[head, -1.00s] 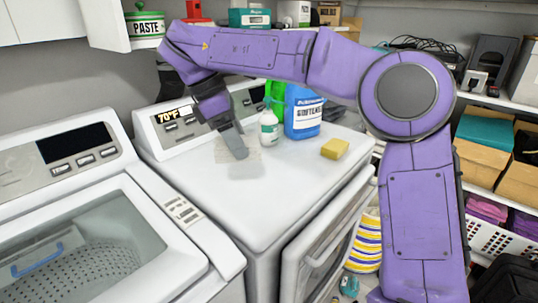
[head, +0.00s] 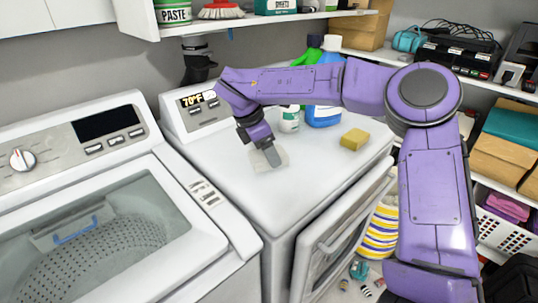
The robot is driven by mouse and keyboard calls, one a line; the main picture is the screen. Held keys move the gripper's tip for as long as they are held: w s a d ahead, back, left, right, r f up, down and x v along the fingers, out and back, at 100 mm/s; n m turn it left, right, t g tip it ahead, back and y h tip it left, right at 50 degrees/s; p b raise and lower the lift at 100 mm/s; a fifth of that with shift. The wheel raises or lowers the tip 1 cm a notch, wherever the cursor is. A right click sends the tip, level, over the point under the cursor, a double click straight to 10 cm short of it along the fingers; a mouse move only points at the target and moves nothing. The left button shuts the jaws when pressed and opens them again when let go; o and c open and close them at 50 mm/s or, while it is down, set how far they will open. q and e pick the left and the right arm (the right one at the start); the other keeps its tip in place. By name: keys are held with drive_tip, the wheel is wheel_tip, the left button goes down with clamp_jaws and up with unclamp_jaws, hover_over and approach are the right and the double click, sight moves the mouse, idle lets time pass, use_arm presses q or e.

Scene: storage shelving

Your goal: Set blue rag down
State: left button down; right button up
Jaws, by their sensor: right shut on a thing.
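My right gripper (head: 266,150) reaches down over the top of the white dryer (head: 310,185), and its jaws are shut. A small, thin, pale grey-white cloth (head: 283,153), which I take for the rag, shows around its fingertips. It looks flat and close to the dryer top, but I cannot tell if it rests on it. It does not look clearly blue here. The fingers cover part of it. My left gripper is not in view.
A yellow sponge (head: 354,139), a white bottle (head: 289,121) and a blue jug (head: 323,115) stand behind and right of the gripper. The dryer top's front is clear. A washer (head: 150,160) stands left. A shelf (head: 270,20) hangs above.

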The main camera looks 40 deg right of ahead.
sight(268, 174)
drive_tip(key=shift+w+d+f, duration=0.35)
drive_tip(key=shift+w+f, duration=0.2)
drive_tip(key=shift+f, duration=0.2)
wheel_tip(268, 174, down, 4)
drive_tip(key=shift+w+d+r+p, duration=0.1)
drive_tip(key=shift+w+r+p, duration=0.05)
drive_tip(key=shift+r+p, duration=0.15)
drive_tip(key=shift+f+b, duration=0.25)
drive_tip(key=shift+b, duration=0.05)
drive_tip(key=o, duration=1)
drive_tip(key=shift+r, duration=0.1)
drive_tip(key=shift+r+p, duration=0.2)
drive_tip(key=shift+p, duration=0.15)
drive_tip(key=b+v, duration=0.1)
drive_tip(key=v, duration=1.1)
